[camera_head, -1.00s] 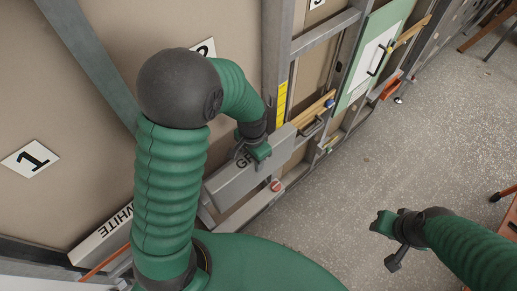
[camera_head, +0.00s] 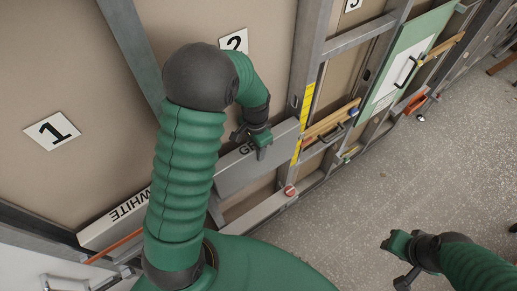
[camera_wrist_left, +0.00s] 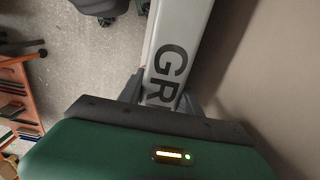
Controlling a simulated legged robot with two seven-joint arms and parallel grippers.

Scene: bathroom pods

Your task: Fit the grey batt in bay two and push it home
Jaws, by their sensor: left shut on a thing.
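The grey batt (camera_head: 240,175) is a long grey bar with dark letters starting "G". It lies lengthwise along the lower wall, below the number 2 sign (camera_head: 234,42). In the left wrist view the batt (camera_wrist_left: 180,25) reads "GR" and runs between the two fingers (camera_wrist_left: 160,98). Its right end is near the post with the yellow strip. I cannot tell whether it touches the bay. My left arm hides part of the batt. My right gripper (camera_head: 394,262) is open and empty above the floor.
A bar labelled WHITE (camera_head: 118,215) lies at left, below the number 1 sign (camera_head: 52,131). The metal post (camera_head: 310,60) stands right of bay two. A green framed panel (camera_head: 405,65) is further right.

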